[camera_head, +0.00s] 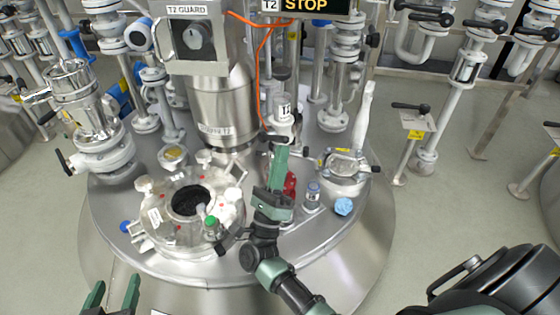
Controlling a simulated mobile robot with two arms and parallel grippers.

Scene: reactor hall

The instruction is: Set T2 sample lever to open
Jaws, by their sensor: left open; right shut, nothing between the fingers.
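The T2 vessel top (270,250) fills the middle of the head view. A small black lever (277,138) shows near its centre, below a white fitting with a label (284,110); I take it as the sample lever, but its own label cannot be read. My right gripper (280,150) is shut and empty, with its tips just at or below this lever; I cannot tell whether they touch. The gripper hides part of the lever's valve and a red part (290,183) behind it. My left gripper (111,295) is open and empty at the bottom left, apart from the vessel.
An open round port (190,201) with clamps lies left of my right gripper. A small bottle (313,193) and a blue crumpled item (343,206) stand to its right. The T2 guard box (190,38) and an orange cable (262,70) are behind.

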